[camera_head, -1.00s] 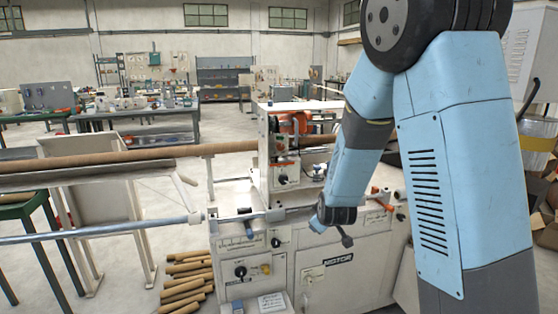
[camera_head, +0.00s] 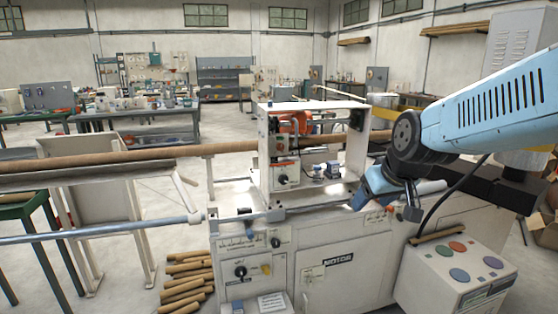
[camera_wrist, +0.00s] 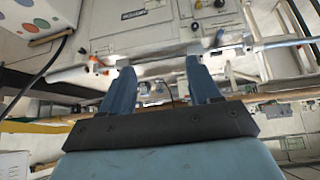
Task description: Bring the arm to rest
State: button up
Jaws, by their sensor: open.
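My gripper (camera_wrist: 160,75) is open in the wrist view, its two blue fingers well apart with nothing held between them. In the head view my arm (camera_head: 490,110) reaches in from the right edge, folded at a dark joint. Its blue end hangs in front of the right part of the white winder (camera_head: 335,285); the fingertips are hard to make out there. I cannot tell the exact gap between the arm's end and the winder. The winder also shows in the wrist view (camera_wrist: 150,35), upside down.
A long brown tube (camera_head: 130,155) runs into the winder from the left, above a metal rod (camera_head: 100,230). Several brown tubes (camera_head: 187,280) lie stacked on the floor. A white control box with coloured buttons (camera_head: 455,275) stands at the front right, below my arm.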

jog(key=s+d+r+m, duration=0.1)
jog(key=s+r, duration=0.1)
jog(key=s, duration=0.4)
jog(key=s+d+r+m+g+h, duration=0.1)
jog(key=s+d, duration=0.1)
jog(key=s, duration=0.4)
jog(key=shift+s+r+m, duration=0.25)
jog(key=shift+r+m, duration=0.1)
jog(key=shift+m, duration=0.05)
